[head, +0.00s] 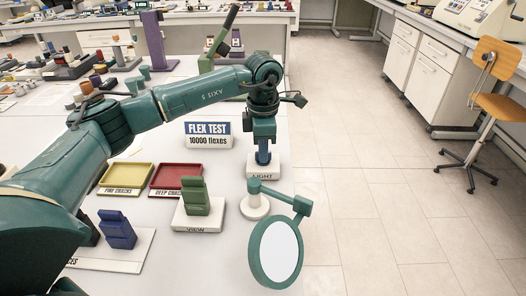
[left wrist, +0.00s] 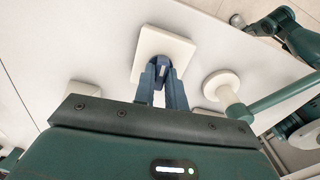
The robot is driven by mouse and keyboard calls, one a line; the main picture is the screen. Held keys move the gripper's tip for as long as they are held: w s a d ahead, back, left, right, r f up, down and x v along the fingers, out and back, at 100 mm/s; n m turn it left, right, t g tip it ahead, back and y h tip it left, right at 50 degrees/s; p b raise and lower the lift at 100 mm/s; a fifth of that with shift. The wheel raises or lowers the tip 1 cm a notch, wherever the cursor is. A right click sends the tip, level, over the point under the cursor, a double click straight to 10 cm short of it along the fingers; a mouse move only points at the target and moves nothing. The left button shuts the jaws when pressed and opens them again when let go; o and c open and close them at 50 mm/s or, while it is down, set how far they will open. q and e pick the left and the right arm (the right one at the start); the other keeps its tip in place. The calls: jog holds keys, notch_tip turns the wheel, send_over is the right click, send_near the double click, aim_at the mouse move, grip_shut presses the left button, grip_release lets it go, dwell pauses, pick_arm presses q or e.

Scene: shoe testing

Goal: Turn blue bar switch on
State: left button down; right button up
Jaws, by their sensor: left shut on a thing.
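The blue bar switch stands on a small white base (head: 264,170) marked LIGHT, near the right edge of the white table. My left gripper (head: 263,156) points down over it and hides most of the switch in the head view. In the left wrist view, my two blue fingers (left wrist: 162,84) are shut on the blue bar (left wrist: 162,64), above the square white base (left wrist: 165,47). Whether the switch is on cannot be told.
A round green-rimmed lamp or magnifier (head: 277,252) on a white foot stands just in front of the switch. A FLEX TEST sign (head: 208,134), yellow tray (head: 126,177), red tray (head: 178,177) and green block piece (head: 196,196) stand to the left.

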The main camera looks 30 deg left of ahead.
pick_arm(q)
jog(key=shift+r+m, duration=0.1)
jog(key=shift+m, duration=0.5)
jog(key=c, duration=1.4)
grip_release()
jog(key=shift+c, duration=0.2)
notch_tip(320, 180, up, 13)
jog(key=b, duration=0.1)
